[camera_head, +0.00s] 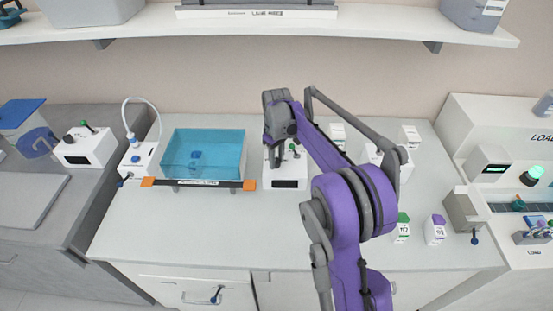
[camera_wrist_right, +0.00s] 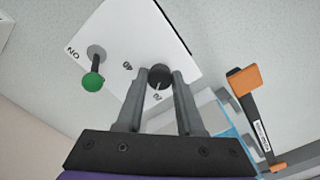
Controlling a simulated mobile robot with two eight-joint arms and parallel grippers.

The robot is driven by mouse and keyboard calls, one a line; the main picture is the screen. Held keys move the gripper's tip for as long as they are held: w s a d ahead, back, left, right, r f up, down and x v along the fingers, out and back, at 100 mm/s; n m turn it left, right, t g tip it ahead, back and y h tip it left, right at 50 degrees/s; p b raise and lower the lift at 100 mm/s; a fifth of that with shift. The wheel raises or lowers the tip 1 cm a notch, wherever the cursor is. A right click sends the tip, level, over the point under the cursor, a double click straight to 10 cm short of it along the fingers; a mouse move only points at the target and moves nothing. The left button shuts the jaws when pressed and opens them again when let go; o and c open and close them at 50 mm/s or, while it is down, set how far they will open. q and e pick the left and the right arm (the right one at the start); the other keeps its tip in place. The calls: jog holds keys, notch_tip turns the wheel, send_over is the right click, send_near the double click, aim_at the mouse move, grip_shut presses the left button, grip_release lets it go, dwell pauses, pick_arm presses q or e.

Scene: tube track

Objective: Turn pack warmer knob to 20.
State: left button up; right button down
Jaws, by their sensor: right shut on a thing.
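The pack warmer is a white box (camera_wrist_right: 135,28) with a black knob (camera_wrist_right: 160,76), a green-tipped lever (camera_wrist_right: 93,80) beside the word ON, and printed numbers that look like 40 and 20. In the head view the warmer (camera_head: 286,172) stands at the back of the white bench, with a dark display on its front. My right gripper (camera_wrist_right: 160,78) is shut on the knob, one finger on each side. It also shows in the head view (camera_head: 273,163), hiding the knob there. A light pointer line on the knob appears to face the 20 side. My left gripper is not in view.
A clear blue bath (camera_head: 202,153) stands left of the warmer, with an orange-ended black bar (camera_head: 200,184) in front. Another white box (camera_head: 85,148) with a green lever stands further left. Small cartons (camera_head: 435,230) stand right of my arm. The front bench is clear.

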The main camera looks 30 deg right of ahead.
aim_at(277, 161)
jog(key=shift+n, duration=1)
jog(key=c, duration=0.5)
grip_release()
notch_tip(277, 161, up, 11)
jog(key=shift+f+p, duration=0.1)
jog(key=shift+p, duration=0.2)
